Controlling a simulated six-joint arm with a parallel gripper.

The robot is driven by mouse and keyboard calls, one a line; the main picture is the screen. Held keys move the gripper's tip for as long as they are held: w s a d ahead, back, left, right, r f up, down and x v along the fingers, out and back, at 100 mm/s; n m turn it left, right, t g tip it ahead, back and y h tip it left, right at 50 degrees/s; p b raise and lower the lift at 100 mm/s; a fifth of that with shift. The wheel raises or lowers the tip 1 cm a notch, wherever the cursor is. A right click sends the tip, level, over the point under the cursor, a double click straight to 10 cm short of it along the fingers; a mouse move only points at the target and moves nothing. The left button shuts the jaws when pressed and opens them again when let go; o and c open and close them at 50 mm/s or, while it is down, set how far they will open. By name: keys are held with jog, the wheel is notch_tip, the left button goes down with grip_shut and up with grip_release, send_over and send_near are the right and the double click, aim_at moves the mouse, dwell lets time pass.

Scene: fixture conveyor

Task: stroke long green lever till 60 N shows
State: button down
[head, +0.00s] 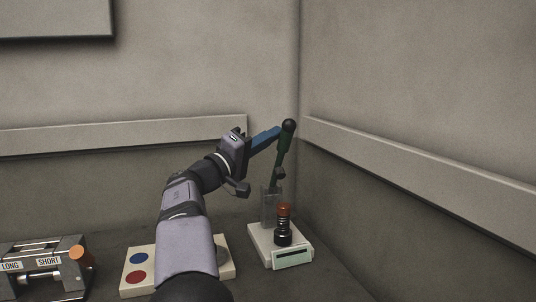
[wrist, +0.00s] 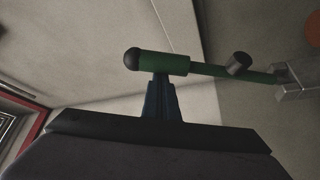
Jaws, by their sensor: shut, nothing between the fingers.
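The long green lever (head: 284,146) stands raised and slightly tilted on its pale base unit (head: 263,238), with a black ball at its top. In the wrist view the green lever (wrist: 165,65) lies across the picture, with a dark cylinder near its thin part. My gripper (head: 277,131) is shut, and its blue fingertips reach the upper part of the lever, just below the ball. In the wrist view the fingertips (wrist: 161,78) appear to touch the thick green grip, without being closed around it. A small display (head: 293,258) is on the front of the base; its reading is too small to tell.
A red-topped black spring-like post (head: 284,225) stands on the base before the lever. A pale board (head: 136,258) with blue and red discs lies left, partly behind my arm. A metal fixture (head: 45,268) labelled LONG and SHORT is far left. Walls with rails close the corner behind.

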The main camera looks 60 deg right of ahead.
aim_at(277, 155)
jog(key=s+a+f+m+g+b, duration=0.4)
jog(key=s+a+f+m+b, duration=0.2)
jog(key=b, duration=1.7)
notch_tip(277, 155, down, 2)
jog(key=shift+f+m, duration=0.15)
jog(key=shift+m, duration=0.25)
jog(key=shift+s+b, duration=0.1)
jog(key=shift+b, duration=0.2)
notch_tip(277, 155, up, 4)
jog(key=w+p, duration=0.2)
jog(key=p, duration=0.2)
jog(key=f+b+v, duration=0.1)
jog(key=b+v, duration=0.1)
jog(key=v, duration=0.7)
jog(key=shift+w+f, duration=0.25)
